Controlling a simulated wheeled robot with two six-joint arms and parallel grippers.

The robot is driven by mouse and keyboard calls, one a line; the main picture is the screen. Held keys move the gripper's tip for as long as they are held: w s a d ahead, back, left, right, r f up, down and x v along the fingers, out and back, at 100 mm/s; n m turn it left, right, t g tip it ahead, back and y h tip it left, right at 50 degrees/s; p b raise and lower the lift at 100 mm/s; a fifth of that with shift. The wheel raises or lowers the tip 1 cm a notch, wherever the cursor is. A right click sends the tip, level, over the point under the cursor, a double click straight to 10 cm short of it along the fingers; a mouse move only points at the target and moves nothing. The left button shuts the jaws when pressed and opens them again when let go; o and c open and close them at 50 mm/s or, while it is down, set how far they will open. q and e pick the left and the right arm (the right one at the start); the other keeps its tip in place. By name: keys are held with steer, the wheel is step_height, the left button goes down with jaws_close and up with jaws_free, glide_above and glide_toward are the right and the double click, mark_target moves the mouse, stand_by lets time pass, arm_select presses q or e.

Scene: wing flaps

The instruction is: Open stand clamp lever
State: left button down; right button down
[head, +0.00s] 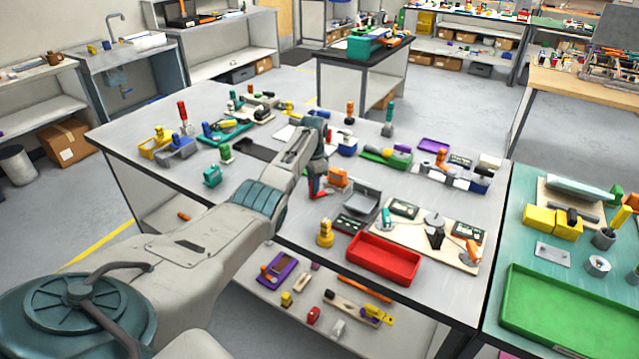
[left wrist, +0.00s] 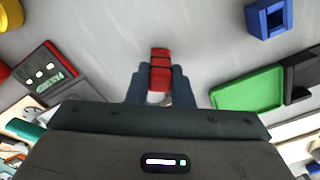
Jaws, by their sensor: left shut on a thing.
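My left gripper (head: 317,178) reaches down over the middle of the main table. It is shut on a red handle (head: 315,187), which I take to be the clamp lever. In the left wrist view the red handle (left wrist: 160,58) sticks out past the two dark fingertips of the left gripper (left wrist: 158,80). The stand and the clamp's body are mostly hidden by the fingers and arm, so I cannot tell how far the lever is turned. My right gripper is not in view.
An orange device (head: 338,178) stands close right of my left gripper. A grey open box (head: 360,204) and a red tray (head: 384,258) lie nearer the front. In the left wrist view a green tray (left wrist: 248,90) and a blue holder (left wrist: 269,18) are at the right.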

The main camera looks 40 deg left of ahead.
arm_select(q)
steer(key=c, duration=1.3)
jaws_free()
steer(key=shift+c, duration=0.2)
steer(key=shift+o, duration=0.3)
steer(key=shift+w, duration=0.1)
step_height(320, 180, up, 10)
steer(key=b, duration=0.2)
steer(key=shift+f+b, duration=0.25)
steer(key=shift+b, duration=0.05)
steer(key=shift+r, duration=0.65)
steer(key=shift+f, duration=0.15)
